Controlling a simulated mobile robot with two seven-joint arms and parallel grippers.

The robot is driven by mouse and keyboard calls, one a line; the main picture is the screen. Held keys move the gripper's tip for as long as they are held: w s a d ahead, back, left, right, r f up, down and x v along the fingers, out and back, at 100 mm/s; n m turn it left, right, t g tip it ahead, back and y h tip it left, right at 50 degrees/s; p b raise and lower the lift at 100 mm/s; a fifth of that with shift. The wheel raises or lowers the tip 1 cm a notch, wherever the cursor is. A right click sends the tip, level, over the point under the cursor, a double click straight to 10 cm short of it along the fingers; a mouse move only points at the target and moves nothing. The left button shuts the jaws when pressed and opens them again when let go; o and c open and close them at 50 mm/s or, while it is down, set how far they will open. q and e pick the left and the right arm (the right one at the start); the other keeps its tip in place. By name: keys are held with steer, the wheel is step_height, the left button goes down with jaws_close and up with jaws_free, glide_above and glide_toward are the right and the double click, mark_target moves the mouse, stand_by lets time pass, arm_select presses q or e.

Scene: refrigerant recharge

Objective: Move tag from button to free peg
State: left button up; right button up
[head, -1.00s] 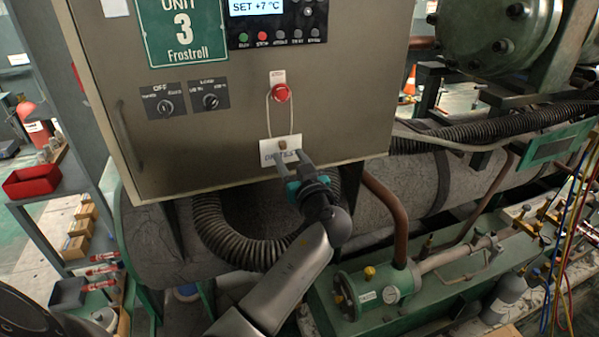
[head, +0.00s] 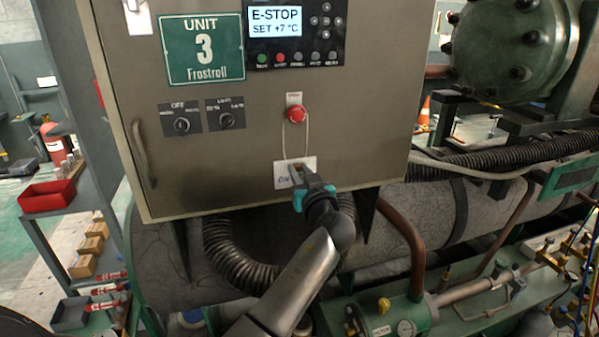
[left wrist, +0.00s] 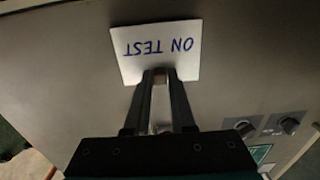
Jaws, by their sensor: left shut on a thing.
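The tag (head: 283,179) is a white card with blue lettering, low on the front of the grey control cabinet. A pale cord loop runs from it up around the red button (head: 297,115). In the left wrist view the tag (left wrist: 182,38) reads "ON TEST", upside down. My left gripper (head: 298,172) is at the tag's front and partly covers it. In the left wrist view its fingertips (left wrist: 160,76) are shut on a small brown piece at the tag's edge. I cannot make out a free peg. My right gripper is out of view.
Corrugated hose (head: 238,262) and pipes lie below.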

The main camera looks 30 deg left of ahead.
arm_select(q)
jaws_close()
steer(key=shift+r, duration=0.1)
steer(key=shift+r+p, duration=0.75)
steer(key=shift+r, duration=0.8)
steer(key=shift+d, duration=0.1)
glide_toward(295, 151)
steer(key=shift+v, duration=1.2)
steer(key=shift+f, duration=0.1)
